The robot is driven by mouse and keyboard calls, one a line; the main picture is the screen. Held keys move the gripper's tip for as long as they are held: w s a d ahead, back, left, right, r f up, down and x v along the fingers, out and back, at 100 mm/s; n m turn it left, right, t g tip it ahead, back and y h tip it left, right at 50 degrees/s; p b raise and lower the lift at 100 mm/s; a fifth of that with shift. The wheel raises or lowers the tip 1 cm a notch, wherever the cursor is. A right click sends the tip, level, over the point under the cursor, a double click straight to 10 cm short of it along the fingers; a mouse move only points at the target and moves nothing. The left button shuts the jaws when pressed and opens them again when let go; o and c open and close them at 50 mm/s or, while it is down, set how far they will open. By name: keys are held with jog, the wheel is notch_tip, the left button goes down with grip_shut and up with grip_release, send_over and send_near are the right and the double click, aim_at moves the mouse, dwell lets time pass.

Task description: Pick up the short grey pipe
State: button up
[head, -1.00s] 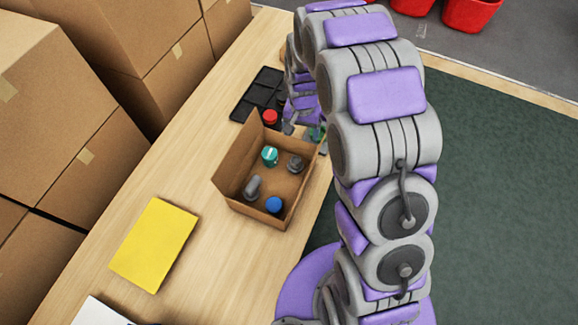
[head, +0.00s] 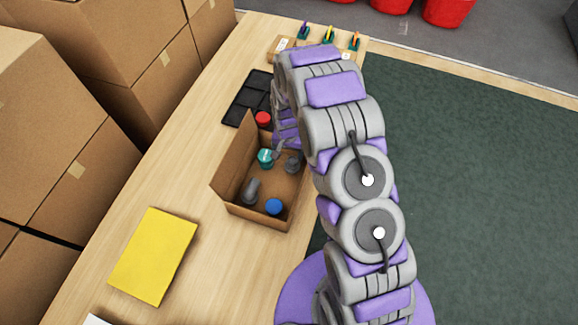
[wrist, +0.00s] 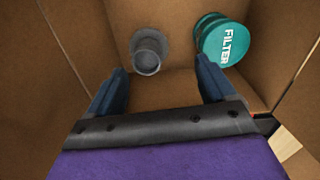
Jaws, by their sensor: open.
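In the wrist view a grey flanged, tube-like piece (wrist: 149,52) stands in the cardboard box ahead of the left fingertip. My gripper (wrist: 160,78) is open, with nothing between its dark fingers and apart from the piece. A teal can marked FILTER (wrist: 222,40) is beyond the right fingertip. In the head view the box (head: 259,220) holds a small grey piece (head: 293,164) at the right and a taller grey piece (head: 251,190) nearer the front. I cannot tell for certain which one the wrist view shows. My gripper is mostly hidden behind my arm.
A blue-capped item (head: 273,206) is also in the box. A red-topped item (head: 263,119) and a black tray (head: 248,98) are beyond it. A yellow pad (head: 154,256) lies on the table. Cardboard cartons (head: 60,130) line the left. Small coloured tools stand at the far end.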

aim_at(294, 159)
jog(key=shift+d+f, duration=0.3)
jog(key=shift+f, duration=0.35)
jog(key=shift+d+f, duration=0.3)
jog(key=shift+f, duration=0.3)
jog(key=shift+s+d+f, duration=0.15)
jog(key=shift+d+f, duration=0.2)
jog(key=shift+d, duration=0.1)
jog(key=f, duration=0.2)
jog(key=a+f+b, duration=0.1)
jog(key=f, duration=0.1)
jog(key=shift+s+a+f+b, duration=0.1)
jog(key=shift+s+f+b, duration=0.1)
jog(key=shift+f+b, duration=0.15)
jog(key=shift+d, duration=0.25)
jog(key=shift+d+r, duration=0.1)
jog(key=shift+d, duration=0.25)
jog(key=c, duration=0.6)
jog(key=shift+a, duration=0.45)
jog(key=c, duration=0.3)
jog(key=shift+d, duration=0.1)
jog(key=shift+c, duration=0.2)
